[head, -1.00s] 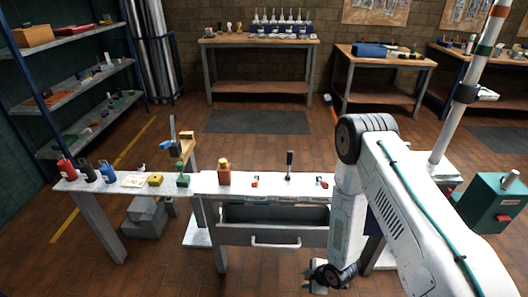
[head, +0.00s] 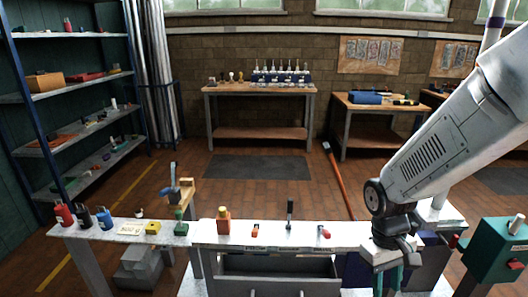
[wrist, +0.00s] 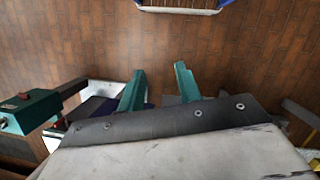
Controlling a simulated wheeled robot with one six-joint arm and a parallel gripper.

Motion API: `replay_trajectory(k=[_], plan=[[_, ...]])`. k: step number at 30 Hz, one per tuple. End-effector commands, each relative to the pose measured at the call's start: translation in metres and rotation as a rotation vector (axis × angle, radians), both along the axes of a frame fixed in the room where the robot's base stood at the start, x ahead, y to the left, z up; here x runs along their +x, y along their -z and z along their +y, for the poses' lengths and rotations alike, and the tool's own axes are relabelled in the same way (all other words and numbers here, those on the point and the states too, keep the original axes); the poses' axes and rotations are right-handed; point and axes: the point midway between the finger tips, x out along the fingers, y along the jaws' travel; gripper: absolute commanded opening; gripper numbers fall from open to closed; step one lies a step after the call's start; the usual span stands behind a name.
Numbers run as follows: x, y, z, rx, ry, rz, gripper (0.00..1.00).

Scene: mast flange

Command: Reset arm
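My arm (head: 440,140) reaches in from the right side of the head view, bent at the elbow joint. My gripper (head: 388,280) hangs below it with teal fingers pointing down, at the right end of the white bench. In the wrist view my gripper (wrist: 160,82) shows two teal fingers set apart, with only brick floor between them. It is open and holds nothing. Part of the bench's right end is hidden behind my wrist.
The white bench (head: 210,236) holds a red-orange bottle (head: 223,220), an upright dark-handled tool (head: 289,212) and small parts. Its drawer (head: 270,266) stands open. A green machine (head: 500,250) stands at right. A pole (head: 494,14) rises behind my arm. Floor beyond the bench is mostly clear.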

Motion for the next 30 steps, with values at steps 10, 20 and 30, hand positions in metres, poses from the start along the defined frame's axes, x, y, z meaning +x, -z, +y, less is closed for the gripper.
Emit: replay_trajectory(k=[10, 20, 30], plan=[[-0.084, -0.110, 0.003, 0.014, 0.219, -0.040, 0.34], [-0.129, -0.167, 0.004, 0.072, 0.260, -0.269, 0.34], [-0.136, -0.187, 0.003, 0.083, 0.265, -0.373, 0.34]])
